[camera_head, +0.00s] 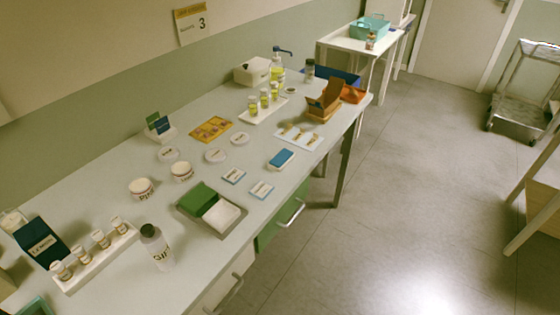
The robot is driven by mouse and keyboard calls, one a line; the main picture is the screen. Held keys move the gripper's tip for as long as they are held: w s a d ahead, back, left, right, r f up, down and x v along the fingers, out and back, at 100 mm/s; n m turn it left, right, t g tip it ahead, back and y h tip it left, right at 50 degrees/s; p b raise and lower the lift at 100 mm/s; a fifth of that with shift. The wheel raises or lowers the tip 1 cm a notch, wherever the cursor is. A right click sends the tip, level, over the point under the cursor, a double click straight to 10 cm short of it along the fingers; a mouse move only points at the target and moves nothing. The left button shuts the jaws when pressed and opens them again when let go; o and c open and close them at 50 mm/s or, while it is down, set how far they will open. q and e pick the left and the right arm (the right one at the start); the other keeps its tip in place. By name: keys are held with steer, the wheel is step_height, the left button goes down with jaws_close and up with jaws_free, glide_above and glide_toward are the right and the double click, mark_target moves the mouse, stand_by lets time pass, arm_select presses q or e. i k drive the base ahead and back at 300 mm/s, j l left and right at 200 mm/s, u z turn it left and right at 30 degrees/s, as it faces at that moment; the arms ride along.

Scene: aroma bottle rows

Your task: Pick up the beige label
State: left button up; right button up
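No label stands out as the single beige one. A white sheet (309,145) on the right part of the long table carries several small beige-tan pieces (288,129), which may be labels; they are too small to read. Two small white cards with blue edges, one (234,176) and another (262,190), lie near the table's front edge. Neither of my grippers shows in the head view.
The floor (400,210) in front is clear.

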mark_target(289, 128)
steer(key=i+l+u, duration=0.1)
steer(key=l, duration=0.25)
steer(key=i+l+u, duration=0.1)
steer(key=i+l, duration=0.25)
steer(key=i+l+u, duration=0.1)
steer(key=l, duration=0.3)
steer(key=i+l+u, duration=0.15)
steer(key=l, duration=0.25)
steer(key=i+j, duration=0.05)
steer(key=i, duration=0.05)
